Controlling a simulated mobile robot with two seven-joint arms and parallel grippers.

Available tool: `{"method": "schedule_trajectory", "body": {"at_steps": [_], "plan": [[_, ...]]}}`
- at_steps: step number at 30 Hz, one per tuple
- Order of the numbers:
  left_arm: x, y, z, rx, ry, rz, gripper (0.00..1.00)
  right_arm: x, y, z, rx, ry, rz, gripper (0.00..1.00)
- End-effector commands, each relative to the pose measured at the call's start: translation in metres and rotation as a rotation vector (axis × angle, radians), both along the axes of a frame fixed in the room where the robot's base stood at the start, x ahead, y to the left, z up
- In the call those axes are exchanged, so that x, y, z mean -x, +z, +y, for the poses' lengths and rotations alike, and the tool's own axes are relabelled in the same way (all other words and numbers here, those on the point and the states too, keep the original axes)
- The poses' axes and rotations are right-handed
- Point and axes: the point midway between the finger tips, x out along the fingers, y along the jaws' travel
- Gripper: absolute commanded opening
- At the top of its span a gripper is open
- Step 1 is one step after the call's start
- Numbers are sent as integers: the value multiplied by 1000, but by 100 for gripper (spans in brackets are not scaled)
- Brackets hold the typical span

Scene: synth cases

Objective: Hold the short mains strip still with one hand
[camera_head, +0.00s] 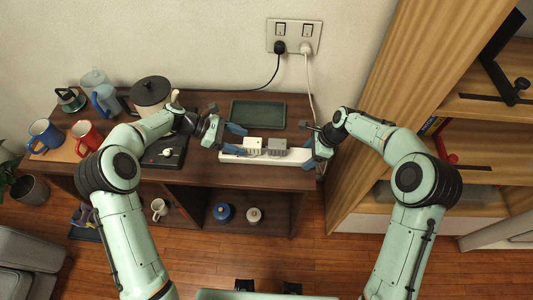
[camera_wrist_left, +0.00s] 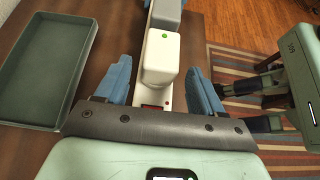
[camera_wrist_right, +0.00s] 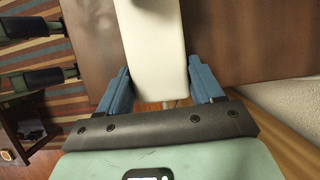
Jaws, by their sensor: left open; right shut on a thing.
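The short white mains strip (camera_head: 293,157) lies across the top of the dark wooden unit. A white plug-in block (camera_head: 253,144) and a grey block (camera_head: 277,147) sit on it side by side. My right gripper (camera_head: 322,142) is shut on the strip's right end; the right wrist view shows the strip (camera_wrist_right: 155,45) between its blue fingers. My left gripper (camera_head: 233,138) is open at the left end. In the left wrist view its fingers stand apart on either side of the strip and the white block (camera_wrist_left: 161,55), which has a green light. A red switch (camera_wrist_left: 152,108) is partly hidden.
A dark green tray (camera_head: 258,114) lies just behind the strip. A black plate (camera_head: 170,153), a lidded pot (camera_head: 151,92) and mugs stand to the left. Cables hang from the wall socket (camera_head: 294,36). A wooden shelf unit (camera_head: 400,70) rises close on the right.

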Motion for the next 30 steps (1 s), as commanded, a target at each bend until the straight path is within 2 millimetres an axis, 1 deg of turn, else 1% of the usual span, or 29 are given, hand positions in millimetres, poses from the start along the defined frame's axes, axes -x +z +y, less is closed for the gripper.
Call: {"method": "schedule_trajectory", "body": {"at_steps": [1, 3, 7, 12, 19, 20, 21, 24, 30], "plan": [[0, -4, -6, 1, -2, 1, 68, 0, 0, 1, -1, 0, -1, 29], [0, -7, -13, 1, -2, 1, 68, 0, 0, 1, -1, 0, -1, 29], [0, -12, -21, 1, -1, 0, 68, 0, 0, 1, -2, 0, -1, 29], [0, -14, -25, 0, 0, -1, 68, 0, 1, 1, -2, 0, -1, 29], [0, -15, -25, 0, 1, 0, 68, 0, 1, 1, -2, 0, -1, 29], [0, -15, -25, 0, 1, 0, 58, 0, 1, 1, -2, 0, -1, 29], [0, -14, -25, 0, 1, 0, 45, 0, 1, 1, -2, 0, -1, 29], [0, -14, -25, 0, 1, 0, 15, 0, 1, 1, -2, 0, -1, 29], [0, -13, -25, 0, 0, -1, 15, 0, 1, 1, -1, 0, -1, 29]]}}
